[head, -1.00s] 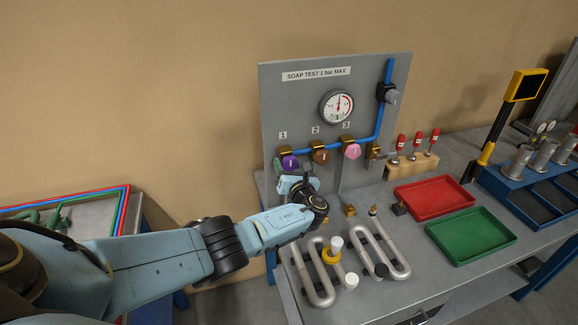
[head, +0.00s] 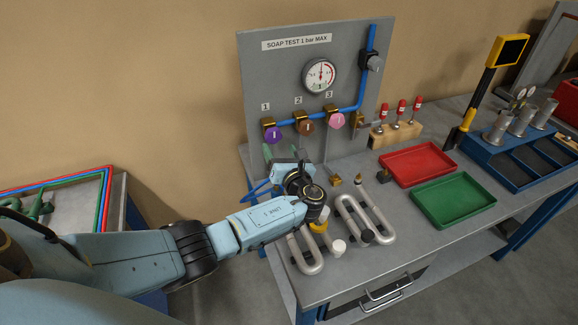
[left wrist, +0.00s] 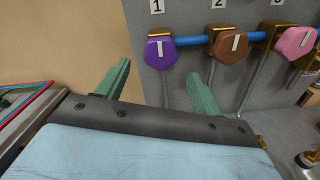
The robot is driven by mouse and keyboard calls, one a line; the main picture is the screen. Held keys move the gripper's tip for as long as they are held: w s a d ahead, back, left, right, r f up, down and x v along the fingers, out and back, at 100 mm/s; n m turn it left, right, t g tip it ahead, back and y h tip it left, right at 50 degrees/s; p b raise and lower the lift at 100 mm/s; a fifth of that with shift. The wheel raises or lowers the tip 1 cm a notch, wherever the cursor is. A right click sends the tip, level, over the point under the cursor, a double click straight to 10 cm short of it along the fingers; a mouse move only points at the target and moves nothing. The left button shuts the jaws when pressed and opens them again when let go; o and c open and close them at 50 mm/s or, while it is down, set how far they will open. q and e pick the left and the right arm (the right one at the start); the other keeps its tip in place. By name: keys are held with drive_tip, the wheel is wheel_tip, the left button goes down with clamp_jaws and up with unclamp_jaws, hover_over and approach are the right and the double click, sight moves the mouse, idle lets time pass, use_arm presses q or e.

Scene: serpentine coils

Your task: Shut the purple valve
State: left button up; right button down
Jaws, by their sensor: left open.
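The purple valve (head: 271,134) is a faceted knob under label 1 on the blue pipe of the grey panel. In the left wrist view the purple valve (left wrist: 160,50) shows a white mark standing about upright. My left gripper (head: 280,152) is open and empty, just below and in front of the purple valve. In the left wrist view its two green fingers (left wrist: 158,70) point up toward the valve, one on each side of it, and a gap seems to remain. My right gripper is not in view.
The brown valve (head: 305,127) and pink valve (head: 336,121) sit close to the right of the purple one. A gauge (head: 319,76) is above. Bent metal coils (head: 364,218) lie on the bench below my arm. A red tray (head: 417,163) and green tray (head: 454,200) stand to the right.

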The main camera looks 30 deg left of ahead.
use_arm(q)
drive_tip(key=v, duration=0.6)
drive_tip(key=shift+d, duration=0.2)
drive_tip(key=shift+s, duration=0.15)
